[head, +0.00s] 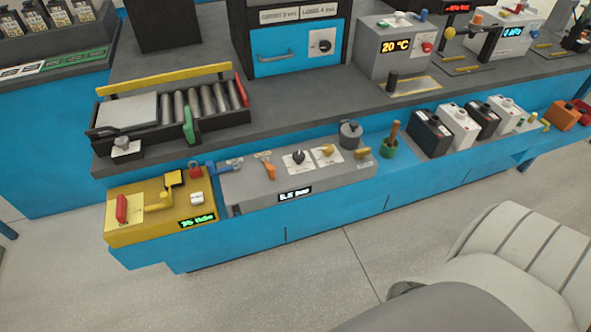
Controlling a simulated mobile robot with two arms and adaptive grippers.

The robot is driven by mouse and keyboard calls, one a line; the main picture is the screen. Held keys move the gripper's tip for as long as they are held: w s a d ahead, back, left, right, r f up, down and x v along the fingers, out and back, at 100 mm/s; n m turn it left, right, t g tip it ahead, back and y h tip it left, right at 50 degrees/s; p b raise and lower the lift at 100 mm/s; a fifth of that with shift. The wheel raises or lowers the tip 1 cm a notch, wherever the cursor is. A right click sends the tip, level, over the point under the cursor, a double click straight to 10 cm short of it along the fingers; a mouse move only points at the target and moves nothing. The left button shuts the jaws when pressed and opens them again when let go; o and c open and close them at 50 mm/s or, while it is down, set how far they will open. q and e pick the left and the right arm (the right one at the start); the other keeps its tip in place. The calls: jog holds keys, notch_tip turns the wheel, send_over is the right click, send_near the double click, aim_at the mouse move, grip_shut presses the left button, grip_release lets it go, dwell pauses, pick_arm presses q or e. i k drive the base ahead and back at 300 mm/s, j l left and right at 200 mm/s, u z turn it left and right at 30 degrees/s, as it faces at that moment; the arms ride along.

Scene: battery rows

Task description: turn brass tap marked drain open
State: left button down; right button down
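A small brass-yellow tap (327,151) sits on a white label plate on the grey panel box (240,190) along the front of the blue bench. Its label is too small to read, so I cannot confirm the drain mark. A black knob (298,157) on its own plate is just left of it. The box front has a lit display (294,193). Neither of my grippers shows in the head view.
A yellow box (150,228) with a red handle stands left of the grey box. A grey lidded pot (350,133) and a green cup (388,149) are to the right, then several batteries. A roller tray (170,113) lies behind. The floor in front is partly clear.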

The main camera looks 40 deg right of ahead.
aim_at(360, 154)
jog(key=z, duration=1.6)
